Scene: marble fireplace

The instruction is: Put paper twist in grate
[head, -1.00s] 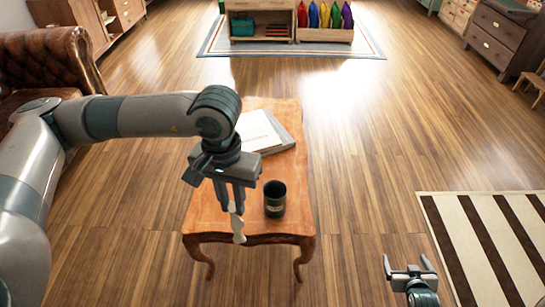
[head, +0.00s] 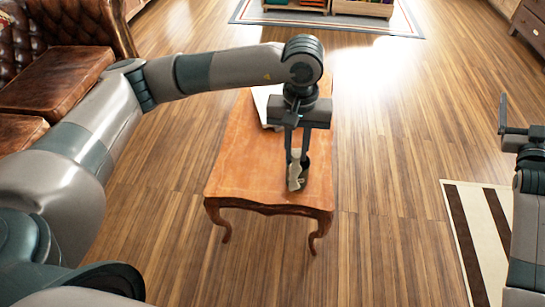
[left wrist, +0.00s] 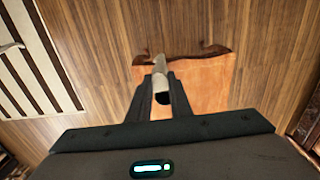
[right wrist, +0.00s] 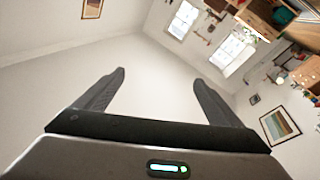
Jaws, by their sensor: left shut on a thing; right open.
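The paper twist (head: 295,178) is a small off-white rolled piece. My left gripper (head: 297,160) is shut on it, with the twist pointing down over the front part of the wooden table. In the left wrist view the twist (left wrist: 160,72) sits between the fingertips with the table beyond. I cannot tell how far it is above the tabletop. My right gripper (right wrist: 150,95) is open and empty; its wrist view faces a wall and windows. The grate shows in none of the views.
The wooden table (head: 240,165) has a white book or paper stack (head: 265,104) on it, partly behind my left arm. A brown leather sofa (head: 55,75) stands at left. A striped rug (head: 480,235) lies at right. Open wooden floor surrounds the table.

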